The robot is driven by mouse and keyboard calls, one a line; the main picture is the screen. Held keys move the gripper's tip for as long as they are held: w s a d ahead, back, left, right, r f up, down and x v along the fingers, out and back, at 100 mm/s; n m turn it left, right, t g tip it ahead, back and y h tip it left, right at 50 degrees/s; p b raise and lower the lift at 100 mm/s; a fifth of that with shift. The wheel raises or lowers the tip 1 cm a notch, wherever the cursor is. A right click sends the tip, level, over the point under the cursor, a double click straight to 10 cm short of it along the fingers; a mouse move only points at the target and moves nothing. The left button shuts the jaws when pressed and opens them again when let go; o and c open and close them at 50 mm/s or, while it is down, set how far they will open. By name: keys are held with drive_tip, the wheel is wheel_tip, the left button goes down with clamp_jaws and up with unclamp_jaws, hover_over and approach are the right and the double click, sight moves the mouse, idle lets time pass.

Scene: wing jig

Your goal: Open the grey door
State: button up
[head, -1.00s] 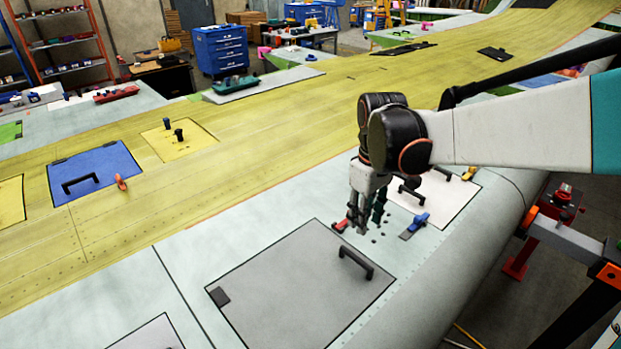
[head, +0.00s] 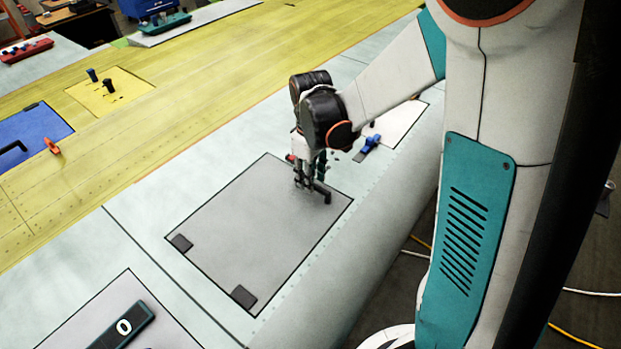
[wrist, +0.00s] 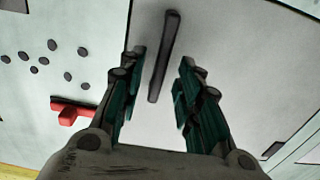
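The grey door (head: 250,235) is a large panel lying flush in the pale wing skin, with dark hinge blocks on its near edge. Its black bar handle (wrist: 164,55) sits at the far right part of the door, and its end shows in the head view (head: 322,192). My gripper (wrist: 162,68) is open above the handle. In the wrist view the bar lies between and beyond the fingertips, with gaps on both sides. A red latch (wrist: 72,112) lies beside the door, partly hidden by my gripper in the head view.
A blue latch (head: 369,145) and a white panel (head: 403,122) lie beyond my gripper. Several dark holes (wrist: 52,45) show in the skin near the red latch. Another grey panel with a dark handle (head: 123,326) is at the lower left. A blue panel (head: 30,135) is further left.

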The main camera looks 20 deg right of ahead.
drive_tip(key=shift+f, duration=0.55)
clamp_jaws()
drive_tip(key=shift+r, duration=0.1)
